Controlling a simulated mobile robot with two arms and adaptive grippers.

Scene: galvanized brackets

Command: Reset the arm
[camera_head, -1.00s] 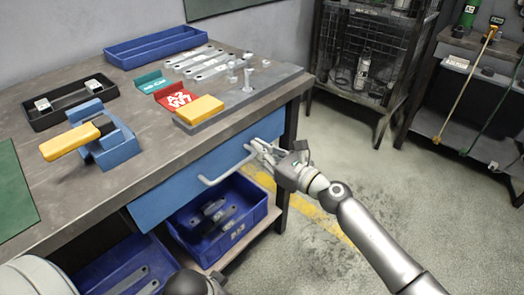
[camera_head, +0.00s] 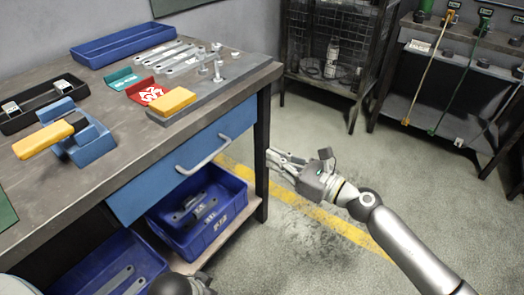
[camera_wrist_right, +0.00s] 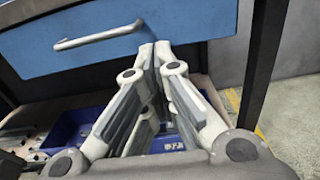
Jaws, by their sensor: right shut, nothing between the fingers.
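My right gripper (camera_head: 272,160) is shut and empty in the head view. It is in front of the workbench's right front leg, to the right of the drawer handle and apart from it. In the right wrist view the fingers of my right gripper (camera_wrist_right: 155,58) meet at their tips, with nothing between them. The blue drawer (camera_head: 140,190) appears closed in the bench front. Its grey handle (camera_head: 205,155) is free; the handle (camera_wrist_right: 98,36) also shows in the right wrist view, left of the fingertips. My left gripper cannot be made out in the head view.
The workbench (camera_head: 105,170) carries a blue vise (camera_head: 88,145), a yellow block (camera_head: 173,101), brackets and trays. A blue bin (camera_head: 200,235) with dark parts stands on the lower shelf. Open floor (camera_head: 320,165) lies to the right, before a wire cage (camera_head: 335,45).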

